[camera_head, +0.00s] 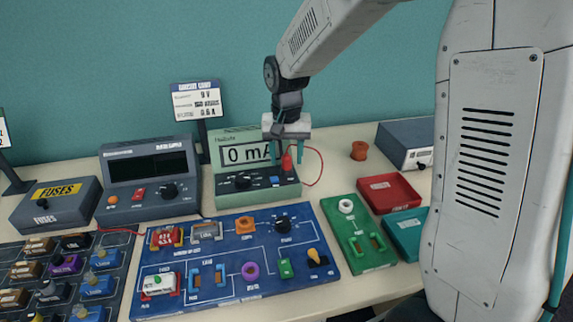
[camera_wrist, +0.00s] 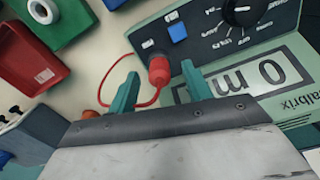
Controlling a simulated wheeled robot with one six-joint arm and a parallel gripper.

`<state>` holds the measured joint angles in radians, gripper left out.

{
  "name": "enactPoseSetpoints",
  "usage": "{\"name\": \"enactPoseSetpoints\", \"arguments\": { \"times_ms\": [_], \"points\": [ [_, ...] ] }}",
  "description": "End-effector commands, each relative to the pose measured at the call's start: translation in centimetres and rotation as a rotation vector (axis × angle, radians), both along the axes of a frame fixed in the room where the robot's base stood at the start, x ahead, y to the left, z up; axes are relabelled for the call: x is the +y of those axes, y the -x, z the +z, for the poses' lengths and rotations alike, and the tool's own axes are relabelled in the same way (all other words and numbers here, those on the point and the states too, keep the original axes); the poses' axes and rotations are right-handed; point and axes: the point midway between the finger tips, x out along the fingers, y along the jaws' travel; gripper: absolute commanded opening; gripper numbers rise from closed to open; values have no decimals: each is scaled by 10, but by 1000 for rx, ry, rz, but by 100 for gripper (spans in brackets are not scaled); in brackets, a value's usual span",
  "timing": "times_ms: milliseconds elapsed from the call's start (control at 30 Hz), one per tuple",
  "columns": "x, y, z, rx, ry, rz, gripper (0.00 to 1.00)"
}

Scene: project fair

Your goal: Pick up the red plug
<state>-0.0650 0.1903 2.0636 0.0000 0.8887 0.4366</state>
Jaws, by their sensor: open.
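The red plug (camera_head: 287,163) stands at the right end of the green meter's front panel, with a thin red wire looping off to its right. In the wrist view the red plug (camera_wrist: 158,70) sits on the dark panel between and just beyond the teal fingertips. My gripper (camera_head: 286,150) is over the right side of the meter, fingers pointing down, one on each side of the plug. In the wrist view my gripper (camera_wrist: 160,82) is open, with gaps beside the plug. The meter (camera_head: 232,190) reads "0 mA"; my gripper hides part of its display.
A blue circuit board (camera_head: 215,285) lies in front of the meter, with a green board (camera_head: 378,262) to its right. A red tray (camera_head: 405,190) and teal tray (camera_head: 402,240) lie farther right. A power supply (camera_head: 130,207) stands left. An orange spool (camera_head: 359,150) stands behind.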

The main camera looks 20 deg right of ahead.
Motion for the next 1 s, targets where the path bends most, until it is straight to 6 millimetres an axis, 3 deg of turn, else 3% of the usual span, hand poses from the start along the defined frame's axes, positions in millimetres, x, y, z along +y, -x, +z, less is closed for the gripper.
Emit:
{"name": "enactPoseSetpoints", "arguments": {
  "times_ms": [100,367,533,833,1000],
  "points": [
    [0,0,-11,0,0,0,49],
    [0,0,-13,-1,-1,0,47],
    [0,0,-13,-1,-1,0,0],
    [0,0,-11,-2,0,1,0],
    [0,-1,11,-5,0,1,0]
  ]
}}
